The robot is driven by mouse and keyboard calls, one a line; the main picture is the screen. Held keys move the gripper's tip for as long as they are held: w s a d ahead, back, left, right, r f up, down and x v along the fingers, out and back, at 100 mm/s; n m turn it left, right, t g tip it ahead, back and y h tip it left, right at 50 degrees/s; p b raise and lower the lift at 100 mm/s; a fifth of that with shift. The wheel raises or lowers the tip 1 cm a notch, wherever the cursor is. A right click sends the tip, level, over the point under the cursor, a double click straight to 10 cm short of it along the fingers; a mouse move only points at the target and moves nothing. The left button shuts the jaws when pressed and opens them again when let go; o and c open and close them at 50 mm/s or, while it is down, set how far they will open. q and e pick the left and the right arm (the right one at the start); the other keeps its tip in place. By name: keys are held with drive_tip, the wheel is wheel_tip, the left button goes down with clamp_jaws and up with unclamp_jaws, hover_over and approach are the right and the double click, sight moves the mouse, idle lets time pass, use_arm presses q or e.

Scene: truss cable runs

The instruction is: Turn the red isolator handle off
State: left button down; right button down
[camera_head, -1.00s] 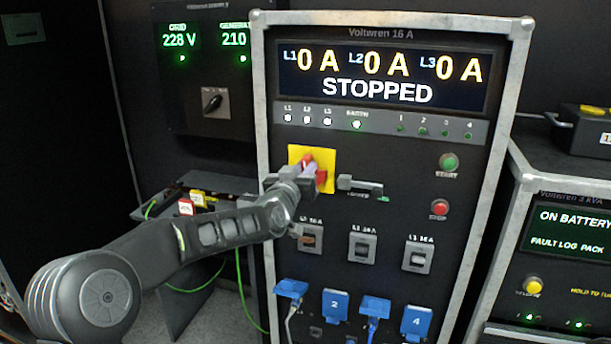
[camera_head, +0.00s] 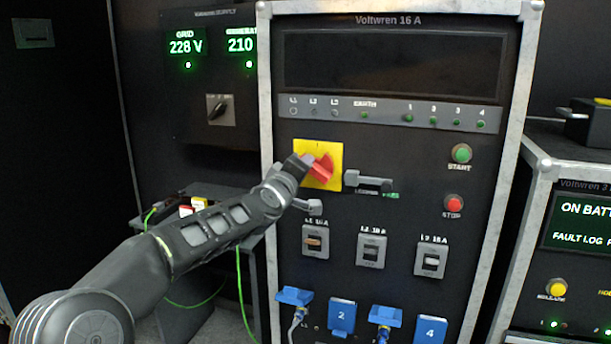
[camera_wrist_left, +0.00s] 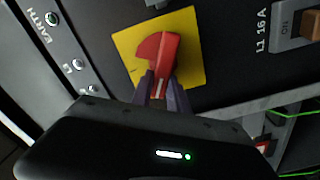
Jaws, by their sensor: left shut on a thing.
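The red isolator handle (camera_head: 320,168) sits on a yellow square plate (camera_head: 334,151) at the upper left of the Voltwren 16 A panel. In the head view it lies tilted, running from upper left to lower right. My left gripper (camera_head: 304,163) is at the handle's left end. The left wrist view shows the red handle (camera_wrist_left: 158,58) on the yellow plate (camera_wrist_left: 189,37), with the two fingers of the left gripper (camera_wrist_left: 161,88) shut on its near end. The panel's display (camera_head: 393,63) is dark. My right gripper is not in view.
A grey latch (camera_head: 367,181) is right of the yellow plate. Breakers (camera_head: 371,249) and blue socket covers (camera_head: 341,315) are below. Green START (camera_head: 461,153) and red STOP (camera_head: 453,203) buttons are at right. A small shelf (camera_head: 190,216) and green cable (camera_head: 240,290) are left.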

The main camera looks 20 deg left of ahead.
use_arm(q)
drive_tip(key=shift+a+f+n+b, duration=0.15)
drive_tip(key=shift+n+b, duration=0.3)
drive_tip(key=shift+n, duration=0.55)
drive_tip(key=shift+f+n+b, duration=0.2)
drive_tip(key=shift+n+b, duration=0.25)
drive_tip(key=shift+n, duration=0.55)
drive_tip(key=shift+a+f+n+b, duration=0.15)
drive_tip(key=shift+n+b, duration=0.3)
drive_tip(key=shift+n, duration=0.55)
drive_tip(key=shift+d+f, duration=0.1)
drive_tip(key=c, duration=1.3)
unclamp_jaws()
drive_tip(key=shift+s, duration=0.1)
drive_tip(key=s+b, duration=0.1)
drive_tip(key=s, duration=0.1)
drive_tip(key=s+b, duration=0.1)
drive_tip(key=s, duration=0.4)
drive_tip(key=shift+s+a+b, duration=0.25)
drive_tip(key=shift+s+b, duration=0.05)
drive_tip(key=shift+b, duration=0.1)
